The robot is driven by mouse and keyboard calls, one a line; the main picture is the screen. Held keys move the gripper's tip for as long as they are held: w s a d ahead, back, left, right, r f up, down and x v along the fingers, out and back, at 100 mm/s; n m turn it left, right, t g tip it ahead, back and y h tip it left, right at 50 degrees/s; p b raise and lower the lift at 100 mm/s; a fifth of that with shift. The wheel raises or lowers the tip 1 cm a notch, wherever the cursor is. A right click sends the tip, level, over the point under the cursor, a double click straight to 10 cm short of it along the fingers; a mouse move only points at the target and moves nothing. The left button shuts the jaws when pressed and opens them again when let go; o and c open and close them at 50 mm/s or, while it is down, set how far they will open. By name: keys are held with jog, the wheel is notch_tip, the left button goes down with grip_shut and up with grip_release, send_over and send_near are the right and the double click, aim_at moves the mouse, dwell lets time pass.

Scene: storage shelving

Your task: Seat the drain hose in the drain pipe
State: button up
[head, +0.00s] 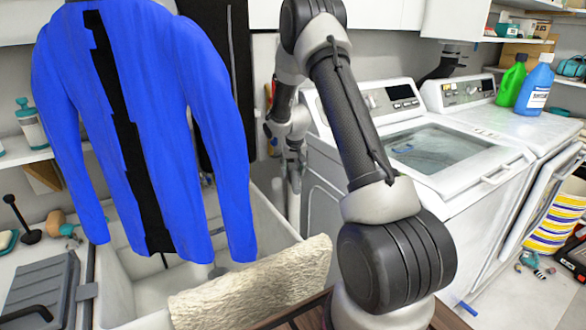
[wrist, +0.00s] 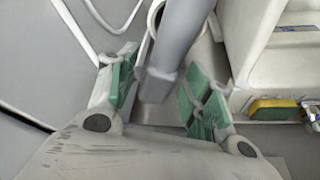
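In the wrist view a grey tube, apparently the drain hose (wrist: 184,38), comes down from the top edge and ends in a thicker blunt tip between my fingers. My gripper (wrist: 162,68) is open, with a green pad on each side of the tube and visible gaps between pads and tube. A pale round rim, perhaps the drain pipe (wrist: 153,18), shows just behind and left of the tube; whether they touch is unclear. In the head view my gripper (head: 291,152) reaches down between sink and washer; hose and pipe cannot be told apart there.
A white sink (head: 265,205) stands left of my gripper, with a blue shirt (head: 190,120) hanging over it and a rolled beige towel (head: 255,285) at its front. A washer (head: 425,140) stands close on the right. The gap between is narrow.

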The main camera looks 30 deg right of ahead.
aim_at(295, 177)
jog(key=s+a+r+n, duration=0.1)
jog(key=s+a+r, duration=0.2)
jog(key=s+r, duration=0.8)
jog(key=s+a+r+n, duration=0.1)
jog(key=s+a+r, duration=0.45)
jog(key=r, duration=0.85)
jog(key=s+a+r+n, duration=0.1)
jog(key=s+a, duration=0.1)
jog(key=s, duration=1.1)
jog(key=s+a+r+n+y, duration=0.1)
jog(key=s+r, duration=0.1)
jog(key=s, duration=1.2)
jog(key=shift+a+n+t+y, duration=0.3)
jog(key=shift+a, duration=0.1)
jog(key=shift+r, duration=0.15)
